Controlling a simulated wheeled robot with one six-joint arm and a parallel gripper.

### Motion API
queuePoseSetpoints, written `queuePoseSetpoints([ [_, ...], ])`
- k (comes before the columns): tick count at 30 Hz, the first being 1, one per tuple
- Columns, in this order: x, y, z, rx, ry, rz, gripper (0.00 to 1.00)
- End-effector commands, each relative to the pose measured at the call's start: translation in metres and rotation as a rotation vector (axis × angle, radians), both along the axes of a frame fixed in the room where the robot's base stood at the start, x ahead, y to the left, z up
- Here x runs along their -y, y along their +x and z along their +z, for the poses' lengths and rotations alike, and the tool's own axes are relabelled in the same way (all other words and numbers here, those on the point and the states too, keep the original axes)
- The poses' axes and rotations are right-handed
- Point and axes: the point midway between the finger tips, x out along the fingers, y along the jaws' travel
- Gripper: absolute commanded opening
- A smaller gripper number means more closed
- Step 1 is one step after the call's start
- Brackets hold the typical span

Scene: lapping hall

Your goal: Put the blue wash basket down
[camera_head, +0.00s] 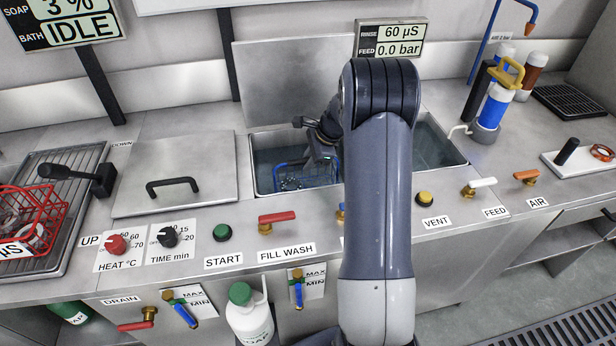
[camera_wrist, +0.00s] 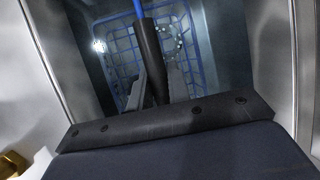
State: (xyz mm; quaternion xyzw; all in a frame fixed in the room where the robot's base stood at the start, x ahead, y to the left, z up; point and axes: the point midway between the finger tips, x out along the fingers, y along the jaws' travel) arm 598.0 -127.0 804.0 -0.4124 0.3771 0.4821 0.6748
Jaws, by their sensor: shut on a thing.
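The blue wash basket (camera_head: 288,177) is a blue wire basket, down inside the left well of the sink in the head view. Small shiny things seem to lie in it, too small to name. My arm hides the right part of the well. I cannot tell whether the basket touches the well's floor.
A closed lid with a black handle (camera_head: 172,185) covers the bath on the left. A red basket (camera_head: 30,222) stands on the drain rack at far left. Knobs and valves, such as the red fill-wash lever (camera_head: 277,217), line the front edge. The right well (camera_head: 438,150) looks free of baskets.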

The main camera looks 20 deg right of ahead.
Motion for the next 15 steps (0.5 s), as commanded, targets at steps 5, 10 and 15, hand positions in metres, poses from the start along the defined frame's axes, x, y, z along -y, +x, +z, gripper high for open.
queuePoseSetpoints([
  [5, 0.000, 0.001, -0.011, 0.002, 0.000, -0.001, 0.00],
  [10, 0.000, 0.000, -0.033, 0.000, 0.001, -0.001, 0.00],
  [15, 0.000, 0.001, -0.045, 0.003, -0.001, 0.000, 0.00],
])
